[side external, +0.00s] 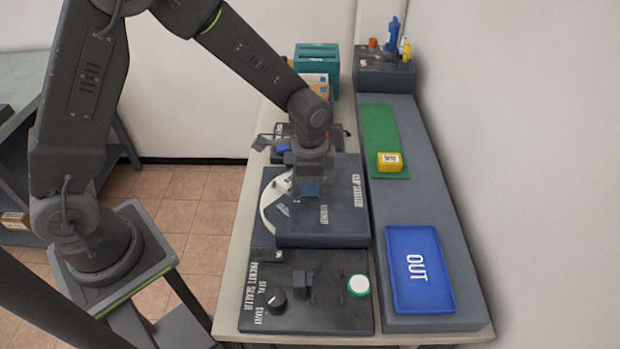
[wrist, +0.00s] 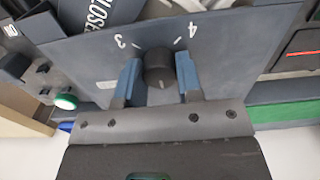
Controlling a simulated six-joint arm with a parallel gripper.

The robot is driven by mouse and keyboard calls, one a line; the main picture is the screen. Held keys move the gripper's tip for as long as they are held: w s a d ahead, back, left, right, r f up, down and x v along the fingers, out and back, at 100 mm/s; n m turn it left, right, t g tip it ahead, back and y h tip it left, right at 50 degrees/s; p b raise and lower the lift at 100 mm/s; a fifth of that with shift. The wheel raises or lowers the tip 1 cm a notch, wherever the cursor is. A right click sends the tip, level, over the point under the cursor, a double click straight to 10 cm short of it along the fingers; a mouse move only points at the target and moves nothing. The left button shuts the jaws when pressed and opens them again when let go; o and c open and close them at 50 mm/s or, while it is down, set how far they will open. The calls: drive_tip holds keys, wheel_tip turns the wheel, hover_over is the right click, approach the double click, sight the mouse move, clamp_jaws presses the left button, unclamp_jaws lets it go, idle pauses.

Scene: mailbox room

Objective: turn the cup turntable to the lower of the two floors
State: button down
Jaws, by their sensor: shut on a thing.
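The dark sorter unit (side external: 345,225) sits mid-bench in the side external view, with white lettering on its top. A pale curved part (side external: 268,205) shows at its left edge, partly behind my gripper. In the wrist view a black knob (wrist: 159,64) stands on the panel, with a white 3 to its left and a white 4 to its right. My gripper (wrist: 159,82) has its blue fingers on either side of the knob, shut on it. The knob's pointer mark cannot be made out. My gripper (side external: 308,190) hides the knob in the side external view.
In front is a packet sealer (side external: 325,315) with a black dial and a green button (side external: 359,286). On the right are a blue OUT tray (side external: 420,268) and a yellow box (side external: 389,162) on a green mat (side external: 380,128). A teal box (side external: 318,60) stands behind.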

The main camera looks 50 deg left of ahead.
drive_tip(key=shift+n, duration=2.2)
drive_tip(key=shift+r+n, duration=0.1)
drive_tip(key=shift+n, duration=2.2)
drive_tip(key=c, duration=0.8)
unclamp_jaws()
wheel_tip(320, 180, up, 14)
drive_tip(key=shift+f, duration=0.1)
drive_tip(key=s+a+r+t, duration=0.2)
drive_tip(key=s, duration=0.4)
drive_tip(key=s+a+r+t, duration=0.1)
drive_tip(key=s+a+r, duration=0.1)
drive_tip(key=s, duration=0.4)
drive_tip(key=s+a+r+t, duration=0.2)
drive_tip(key=s+a+r, duration=0.1)
drive_tip(key=s, duration=0.3)
drive_tip(key=shift+s+r+t, duration=0.1)
drive_tip(key=shift+r+t, duration=0.2)
drive_tip(key=shift+r, duration=0.05)
